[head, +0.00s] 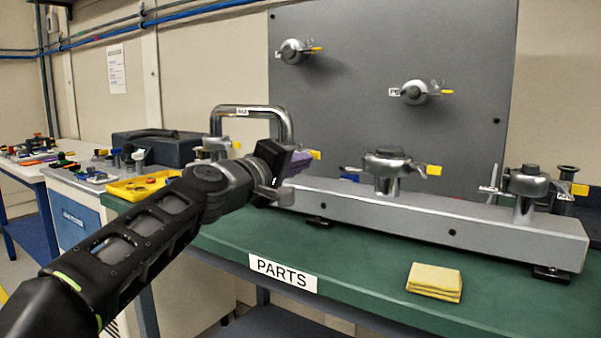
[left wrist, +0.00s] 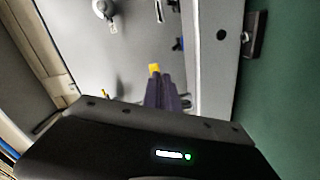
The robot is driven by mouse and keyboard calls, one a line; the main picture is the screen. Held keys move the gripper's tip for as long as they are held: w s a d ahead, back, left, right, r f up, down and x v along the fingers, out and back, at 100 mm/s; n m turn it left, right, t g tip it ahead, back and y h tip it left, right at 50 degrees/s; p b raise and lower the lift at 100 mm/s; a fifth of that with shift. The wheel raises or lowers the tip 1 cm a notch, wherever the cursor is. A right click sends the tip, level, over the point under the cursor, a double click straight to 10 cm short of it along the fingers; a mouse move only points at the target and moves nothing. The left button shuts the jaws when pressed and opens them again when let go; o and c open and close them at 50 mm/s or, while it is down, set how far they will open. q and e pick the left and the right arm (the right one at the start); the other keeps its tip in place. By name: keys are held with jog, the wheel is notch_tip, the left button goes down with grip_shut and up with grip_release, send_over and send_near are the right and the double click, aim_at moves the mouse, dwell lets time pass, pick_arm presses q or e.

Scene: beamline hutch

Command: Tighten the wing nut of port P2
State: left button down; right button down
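My left gripper (head: 303,161) reaches in from the left to the left end of the grey bar (head: 450,215). Its purple fingers (left wrist: 163,92) are close together. A yellow-tipped wing nut (head: 316,154) shows right at the fingertips, and its yellow tip (left wrist: 154,68) pokes out past them in the left wrist view. The fingers look closed on this wing nut; the contact itself is hidden. My arm hides the clamp and any label there, so I cannot read which port it is. My right gripper is not in view.
The bar also carries a middle clamp (head: 388,163) and a right clamp (head: 527,182), each with a yellow-tipped wing nut. A grey panel (head: 350,115) with two ports stands behind. A bent metal pipe (head: 250,110) is close behind my wrist. A yellow cloth (head: 434,282) lies on the green bench (head: 350,270).

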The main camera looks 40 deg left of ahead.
pick_arm(q)
jog(key=shift+f+m+b, duration=0.35)
jog(key=shift+m+b, duration=0.3)
jog(key=shift+m, duration=0.45)
jog(key=c, duration=1.9)
grip_release()
jog(key=shift+r, duration=0.1)
jog(key=shift+s, duration=0.1)
jog(key=s, duration=0.7)
jog(key=shift+s, duration=0.35)
